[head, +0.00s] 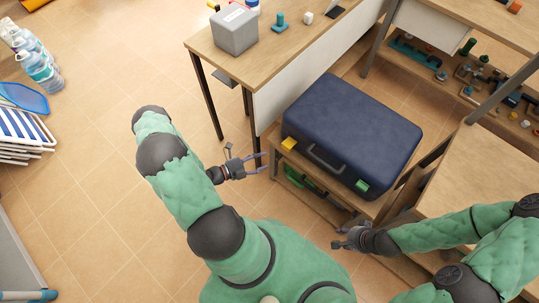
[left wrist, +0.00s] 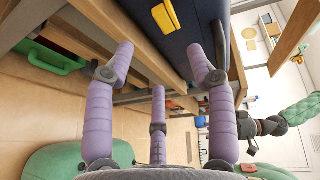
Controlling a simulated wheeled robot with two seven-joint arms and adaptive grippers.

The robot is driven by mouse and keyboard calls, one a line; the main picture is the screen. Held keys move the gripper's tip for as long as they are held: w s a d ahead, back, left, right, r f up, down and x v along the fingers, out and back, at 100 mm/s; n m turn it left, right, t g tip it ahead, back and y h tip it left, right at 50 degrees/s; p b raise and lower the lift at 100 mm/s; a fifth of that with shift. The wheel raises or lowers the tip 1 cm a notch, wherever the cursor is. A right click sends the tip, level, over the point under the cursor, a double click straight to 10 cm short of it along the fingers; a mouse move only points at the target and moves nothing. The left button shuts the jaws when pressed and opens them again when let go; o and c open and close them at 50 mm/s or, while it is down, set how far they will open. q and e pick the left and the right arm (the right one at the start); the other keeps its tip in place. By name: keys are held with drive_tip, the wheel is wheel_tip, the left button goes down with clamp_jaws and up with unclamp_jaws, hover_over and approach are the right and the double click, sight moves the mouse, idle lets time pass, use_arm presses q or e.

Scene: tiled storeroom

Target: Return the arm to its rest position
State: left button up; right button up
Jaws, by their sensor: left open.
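My left gripper (head: 255,162) is in front of the wooden stand that bears the dark blue suitcase (head: 350,130). Its purple fingers are spread and empty, as the left wrist view (left wrist: 160,62) shows too. The suitcase (left wrist: 190,25) and the stand's edge lie beyond the fingertips there; I cannot tell if anything touches. My left arm is stretched out over the floor with its elbow to the left. My right gripper (head: 342,240) is low in front of the stand, with its fingers too small to read.
A wooden desk (head: 205,42) with a grey box (head: 234,30) stands behind my left gripper. The floor between is clear.

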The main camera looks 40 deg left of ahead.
use_arm(q)
drive_tip(key=shift+v, duration=0.85)
